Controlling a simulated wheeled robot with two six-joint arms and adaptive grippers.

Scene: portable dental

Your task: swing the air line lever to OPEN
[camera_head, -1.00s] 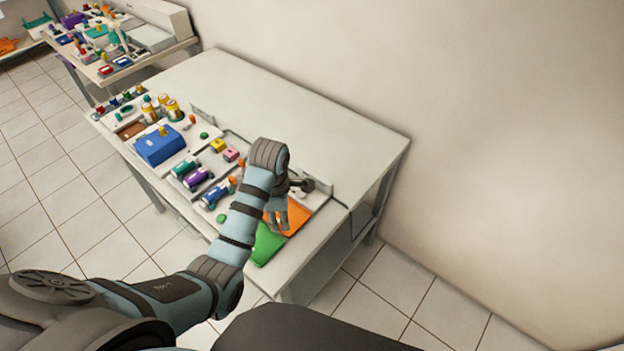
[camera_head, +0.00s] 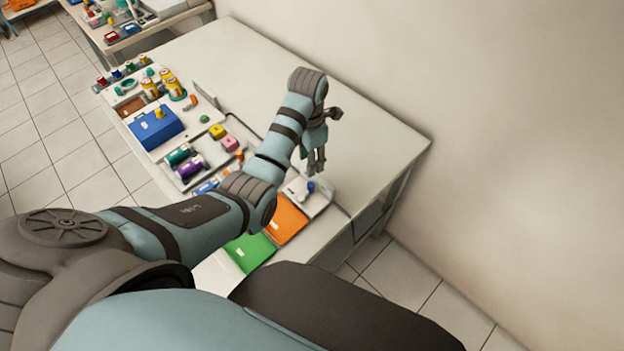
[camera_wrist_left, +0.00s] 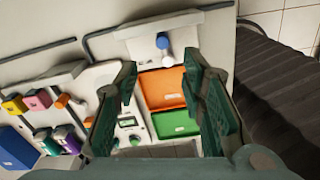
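A small lever with a blue knob (camera_head: 311,186) stands on a pale plate at the right end of the table panel. It also shows in the left wrist view (camera_wrist_left: 163,42), with a white part below the knob; I cannot read any OPEN mark. My left gripper (camera_head: 316,168) points down just above and behind the lever. In the left wrist view its two fingers (camera_wrist_left: 160,70) are spread apart with nothing between them, and the lever lies beyond the tips. My right gripper is not in view.
An orange tray (camera_head: 286,220) and a green tray (camera_head: 248,252) lie in front of the lever. A blue box (camera_head: 156,128) and several coloured cylinders and blocks stand to the left. The back of the white table (camera_head: 240,60) is bare, with a wall behind.

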